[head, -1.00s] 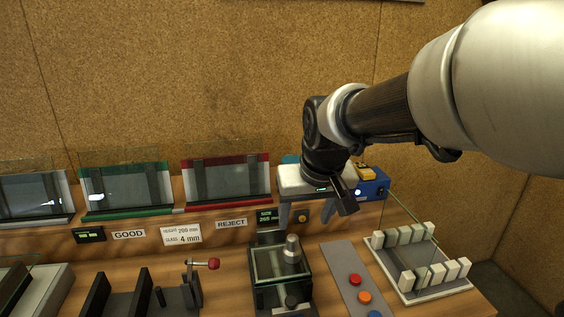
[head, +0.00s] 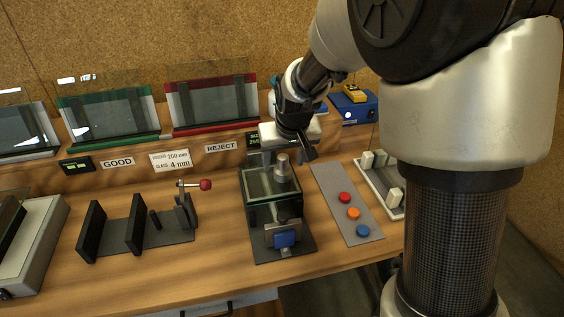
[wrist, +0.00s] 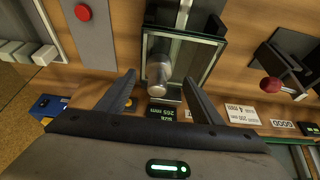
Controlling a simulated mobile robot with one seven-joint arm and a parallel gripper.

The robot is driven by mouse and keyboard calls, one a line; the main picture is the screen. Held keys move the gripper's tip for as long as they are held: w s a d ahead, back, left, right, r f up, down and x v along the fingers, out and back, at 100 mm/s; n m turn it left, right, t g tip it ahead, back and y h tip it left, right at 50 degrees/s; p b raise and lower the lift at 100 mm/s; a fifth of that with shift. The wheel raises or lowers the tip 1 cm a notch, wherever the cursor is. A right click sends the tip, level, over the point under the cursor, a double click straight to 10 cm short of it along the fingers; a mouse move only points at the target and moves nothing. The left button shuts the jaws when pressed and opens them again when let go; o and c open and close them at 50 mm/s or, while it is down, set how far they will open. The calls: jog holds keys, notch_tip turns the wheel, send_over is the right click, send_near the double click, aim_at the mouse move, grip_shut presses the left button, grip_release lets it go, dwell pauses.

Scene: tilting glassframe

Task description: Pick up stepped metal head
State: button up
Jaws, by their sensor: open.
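The stepped metal head (head: 282,168) is a silver cylinder with a narrower and a wider section, upright at the back of a black glass-sided fixture (head: 258,216). In the wrist view the head (wrist: 159,70) shows between and just beyond my fingertips. My gripper (head: 288,157) is open and points down close over the head. The two fingers (wrist: 159,80) stand to either side of it with a gap, and nothing is held. I cannot tell the exact height between the fingertips and the head.
A lever with a red knob (head: 205,184) stands left of the fixture. A grey button panel (head: 346,202) lies to the right, with a white slotted rack (head: 377,187) beyond it. Glass panes in green (head: 110,140) and red (head: 212,129) holders line the back.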

aim_at(283, 166)
jog(key=x, duration=0.5)
jog(key=shift+w+d, duration=0.1)
jog(key=shift+w, duration=0.15)
jog(key=shift+c, duration=0.4)
jog(key=shift+r, duration=0.1)
jog(key=c, duration=1.4)
